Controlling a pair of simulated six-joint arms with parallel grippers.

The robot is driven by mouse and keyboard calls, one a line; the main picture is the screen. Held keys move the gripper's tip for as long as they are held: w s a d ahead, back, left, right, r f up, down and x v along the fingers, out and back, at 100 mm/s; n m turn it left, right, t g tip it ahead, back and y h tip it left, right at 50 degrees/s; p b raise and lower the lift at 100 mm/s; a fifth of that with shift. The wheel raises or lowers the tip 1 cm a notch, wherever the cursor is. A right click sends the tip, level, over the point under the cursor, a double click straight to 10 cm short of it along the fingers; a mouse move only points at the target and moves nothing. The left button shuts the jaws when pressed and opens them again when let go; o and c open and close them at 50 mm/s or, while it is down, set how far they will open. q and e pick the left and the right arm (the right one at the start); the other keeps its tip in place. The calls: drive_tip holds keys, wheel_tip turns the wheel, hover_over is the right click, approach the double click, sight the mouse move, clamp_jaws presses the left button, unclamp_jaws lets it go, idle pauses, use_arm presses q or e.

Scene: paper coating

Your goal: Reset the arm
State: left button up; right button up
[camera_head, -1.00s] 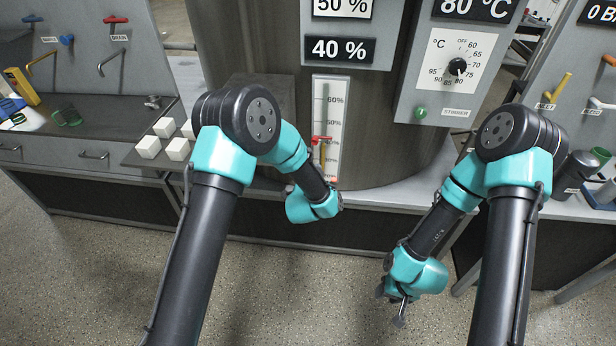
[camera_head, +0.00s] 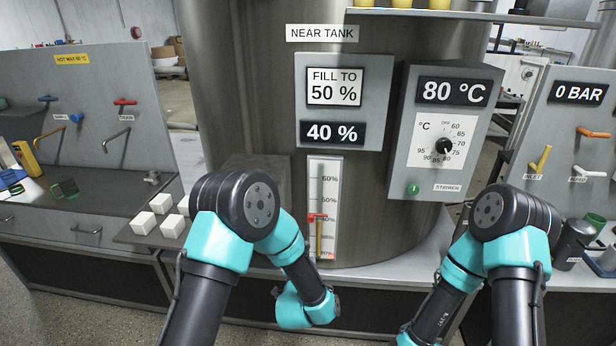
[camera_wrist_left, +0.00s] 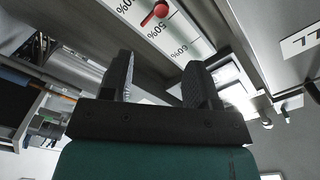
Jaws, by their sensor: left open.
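My left arm (camera_head: 215,240) comes up from the bottom and bends down in front of the tank. Its wrist (camera_head: 308,305) is below the level gauge, and its fingers are hidden in the head view. In the left wrist view my left gripper (camera_wrist_left: 158,78) is open, with nothing between its two dark fingers. The gauge's red marker (camera_wrist_left: 160,8) shows beyond them, apart from them. My right arm (camera_head: 508,240) is at the right, its lower part cut off by the bottom edge. My right gripper is out of view.
The near tank (camera_head: 270,110) has a level gauge (camera_head: 323,180), a display (camera_head: 333,132) reading 40 % and a temperature dial box (camera_head: 440,150). White cubes (camera_head: 160,212) lie on a shelf at left. A panel with valves (camera_head: 570,140) stands at right.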

use_arm(q)
drive_tip(key=s+a+f+n+g+h, duration=0.1)
drive_tip(key=s+a+f+n+g, duration=1)
drive_tip(key=s+a+f, duration=0.65)
drive_tip(key=s+a+f+n+g+h, duration=0.1)
drive_tip(key=s+a+f+n+g, duration=0.2)
drive_tip(key=s+g, duration=0.3)
drive_tip(key=s, duration=0.4)
drive_tip(key=shift+f, duration=0.15)
